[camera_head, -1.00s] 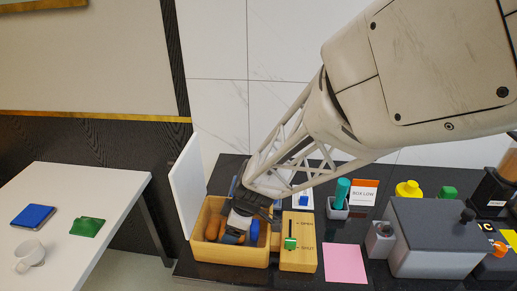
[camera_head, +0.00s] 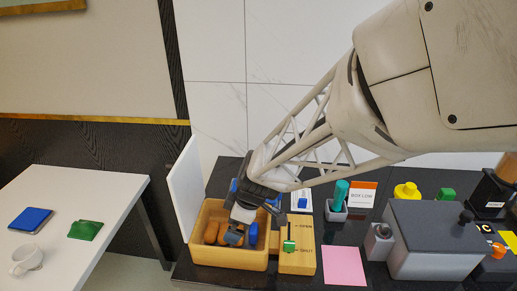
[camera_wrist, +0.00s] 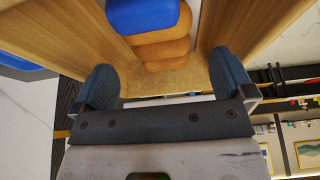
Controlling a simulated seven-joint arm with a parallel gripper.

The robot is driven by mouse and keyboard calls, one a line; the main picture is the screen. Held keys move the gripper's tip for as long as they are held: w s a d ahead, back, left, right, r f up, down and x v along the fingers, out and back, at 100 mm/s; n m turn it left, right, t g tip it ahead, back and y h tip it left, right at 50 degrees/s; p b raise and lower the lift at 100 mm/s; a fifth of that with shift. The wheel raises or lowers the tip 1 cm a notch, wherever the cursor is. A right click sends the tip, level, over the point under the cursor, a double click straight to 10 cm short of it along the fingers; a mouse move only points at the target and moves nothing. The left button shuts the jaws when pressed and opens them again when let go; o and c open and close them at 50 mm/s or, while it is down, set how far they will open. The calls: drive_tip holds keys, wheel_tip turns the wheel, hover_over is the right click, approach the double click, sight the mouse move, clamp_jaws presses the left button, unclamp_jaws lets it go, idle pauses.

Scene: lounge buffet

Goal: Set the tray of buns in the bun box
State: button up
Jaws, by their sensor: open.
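The bun box (camera_head: 230,260) is a light wooden box with an open top, and its white lid (camera_head: 186,190) stands up on its left side. Brown buns (camera_head: 212,232) lie inside it, beside a blue rounded piece (camera_head: 253,235). In the wrist view the blue piece (camera_wrist: 145,15) sits in front of the buns (camera_wrist: 160,48), between the wooden walls. My gripper (camera_head: 236,234) is over the box, pointing down, its fingers spread. The wrist view shows the open gripper (camera_wrist: 165,85) with nothing between its fingers. The tray under the buns cannot be made out.
A wooden block with a green slider (camera_head: 289,245) adjoins the box on the right. Beyond are a pink sheet (camera_head: 344,266), a teal-handled item in a grey cup (camera_head: 340,195) and a large grey container (camera_head: 435,235). A white table (camera_head: 75,205) stands left, holding a mug (camera_head: 27,258).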

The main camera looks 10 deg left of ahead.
drive_tip(key=v, duration=0.8)
drive_tip(key=shift+d+r, duration=0.1)
idle(0.3)
drive_tip(key=shift+d+r, duration=0.1)
drive_tip(key=shift+d, duration=0.1)
drive_tip(key=s+d+r+m+t+h, duration=0.1)
drive_tip(key=s+d+r+m, duration=0.1)
drive_tip(key=s+d+m, duration=0.3)
drive_tip(key=s+d+r+m+h, duration=0.2)
drive_tip(key=s+d+m, duration=0.3)
drive_tip(key=d, duration=0.7)
drive_tip(key=s+d+r+m+t+h, duration=0.1)
drive_tip(key=s+d+r+m, duration=0.3)
drive_tip(key=d+m, duration=0.4)
drive_tip(key=shift+s+d+r+t+h, duration=0.3)
drive_tip(key=shift+s+d, duration=0.2)
drive_tip(key=shift+d, duration=0.25)
